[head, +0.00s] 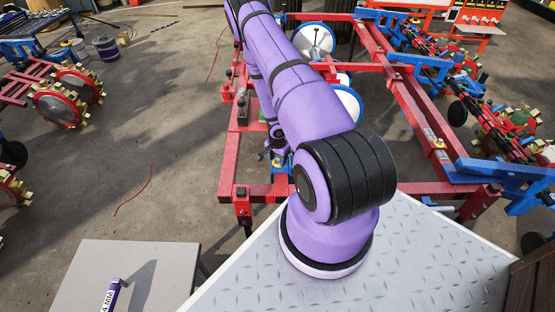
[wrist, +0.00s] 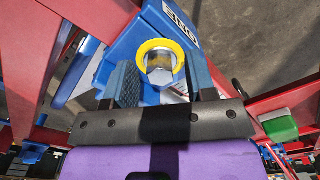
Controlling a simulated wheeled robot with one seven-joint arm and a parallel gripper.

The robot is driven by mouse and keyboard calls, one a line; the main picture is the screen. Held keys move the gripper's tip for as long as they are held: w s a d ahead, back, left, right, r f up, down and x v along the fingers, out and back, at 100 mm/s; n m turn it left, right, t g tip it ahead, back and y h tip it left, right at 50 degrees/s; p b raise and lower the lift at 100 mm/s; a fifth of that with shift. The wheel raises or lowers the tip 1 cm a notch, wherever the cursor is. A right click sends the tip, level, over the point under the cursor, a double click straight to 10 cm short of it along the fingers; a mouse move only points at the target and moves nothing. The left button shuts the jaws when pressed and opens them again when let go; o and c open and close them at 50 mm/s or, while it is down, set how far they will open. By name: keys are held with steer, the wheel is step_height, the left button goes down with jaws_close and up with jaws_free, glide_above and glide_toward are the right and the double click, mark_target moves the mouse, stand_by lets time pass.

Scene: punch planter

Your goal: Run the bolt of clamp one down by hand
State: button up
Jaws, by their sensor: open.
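In the wrist view the bolt (wrist: 160,70) of clamp one shows as a grey hex head inside a yellow ring (wrist: 143,50). It sits on the blue clamp block (wrist: 137,38), which bears a white label (wrist: 181,22) with upside-down dark letters that look like ONE. My gripper (wrist: 161,82) is open, with one dark finger on each side of the bolt head. I cannot tell whether the fingers touch it. In the head view my purple arm hides most of the clamp and my gripper.
A red frame (head: 408,105) with blue row units (head: 425,62) stretches behind and right of my arm. Red beams also flank the clamp in the wrist view (wrist: 85,14). A green block (wrist: 280,125) sits at the right. A grey table (head: 150,262) stands at front left; open floor lies beyond.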

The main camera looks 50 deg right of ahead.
steer(key=shift+f, duration=0.1)
steer(key=c, duration=0.9)
steer(key=shift+m, duration=0.4)
steer(key=m, duration=0.5)
steer(key=shift+w+m, duration=0.15)
steer(key=shift+m, duration=0.15)
steer(key=m, duration=0.6)
steer(key=shift+w, duration=0.1)
steer(key=shift+m, duration=0.4)
steer(key=o, duration=0.9)
